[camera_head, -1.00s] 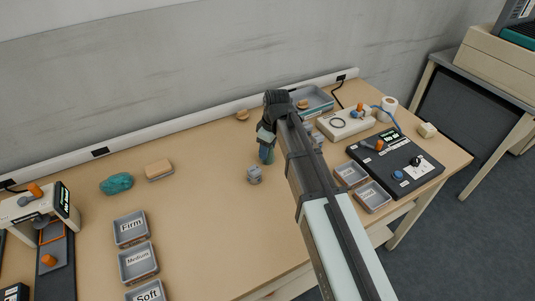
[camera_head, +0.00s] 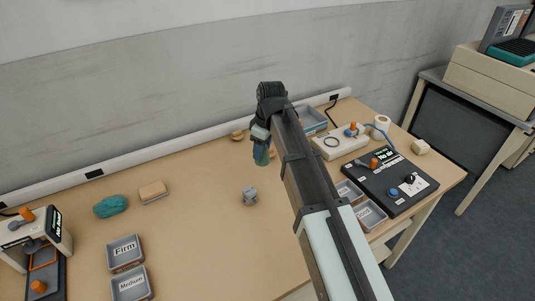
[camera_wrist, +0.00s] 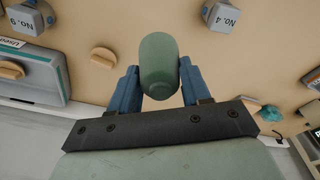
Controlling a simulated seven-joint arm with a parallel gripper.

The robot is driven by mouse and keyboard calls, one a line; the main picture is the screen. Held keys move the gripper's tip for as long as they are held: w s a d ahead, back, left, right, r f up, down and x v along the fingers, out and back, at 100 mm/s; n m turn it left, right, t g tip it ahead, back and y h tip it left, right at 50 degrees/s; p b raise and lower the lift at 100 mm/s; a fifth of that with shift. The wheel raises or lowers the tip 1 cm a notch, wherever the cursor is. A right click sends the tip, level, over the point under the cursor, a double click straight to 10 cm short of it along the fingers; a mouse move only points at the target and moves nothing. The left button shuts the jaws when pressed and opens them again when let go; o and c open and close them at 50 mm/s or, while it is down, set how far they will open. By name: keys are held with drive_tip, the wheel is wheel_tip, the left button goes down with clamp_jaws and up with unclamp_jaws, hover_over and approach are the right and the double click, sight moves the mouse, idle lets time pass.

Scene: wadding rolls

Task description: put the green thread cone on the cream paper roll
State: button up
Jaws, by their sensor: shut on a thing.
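My gripper (camera_wrist: 160,85) is shut on the green thread cone (camera_wrist: 159,62), a dull green rounded body held between the two blue fingers in the wrist view. In the head view the cone (camera_head: 262,157) shows small under my gripper (camera_head: 261,150), above the middle of the table, apart from the grey block in front. A whitish roll with a hole in its top (camera_head: 381,124) stands at the far right back; I cannot tell for certain that it is the cream paper roll. My arm hides part of the table's middle.
A grey numbered block (camera_head: 250,196) stands in front of my gripper. Grey trays (camera_head: 126,252) labelled Firm and Medium are at left front. A black panel (camera_head: 390,181) and a white device (camera_head: 340,142) are at right. The left middle of the table is fairly clear.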

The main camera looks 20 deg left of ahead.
drive_tip(key=shift+r, duration=0.45)
drive_tip(key=shift+d, duration=0.15)
drive_tip(key=w+d+m, duration=0.2)
drive_tip(key=w+d, duration=0.6)
drive_tip(key=d, duration=0.6)
wheel_tip(320, 180, up, 9)
drive_tip(key=m+t, duration=0.1)
drive_tip(key=m, duration=0.4)
hover_over(383, 119)
drive_tip(key=shift+h, duration=0.3)
drive_tip(key=shift+f, duration=4.8)
drive_tip(key=shift+f, duration=0.15)
drive_tip(key=o, duration=1.1)
